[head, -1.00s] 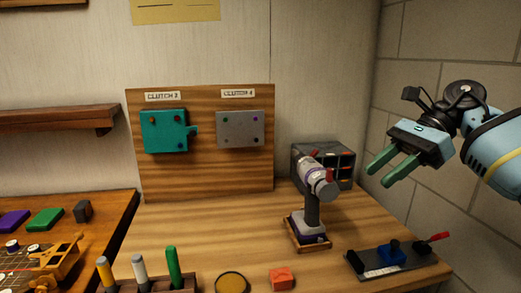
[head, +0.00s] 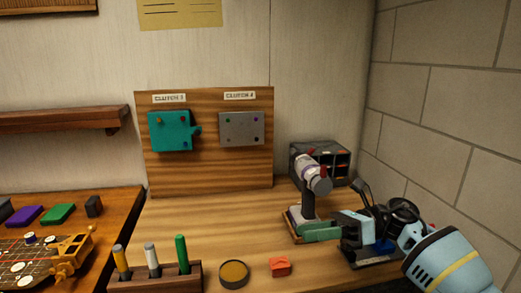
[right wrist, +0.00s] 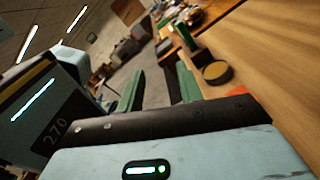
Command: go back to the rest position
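My right gripper (head: 306,232) hangs low over the right side of the wooden table, its green fingers pointing left, just in front of the base of the drill-like tool. In the right wrist view its two fingers (right wrist: 160,84) stand apart with nothing between them. The upright drill-like tool (head: 313,178) has a grey and purple body; its base is partly hidden behind my fingers. I cannot tell whether they touch. My left gripper is not in view.
A board (head: 210,172) with a teal plate (head: 172,133) and a grey plate (head: 241,129) stands at the back. A pen holder (head: 155,281), a round tin (head: 234,274) and an orange block (head: 280,266) lie in front. My right wrist partly covers a dark tray (head: 375,262).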

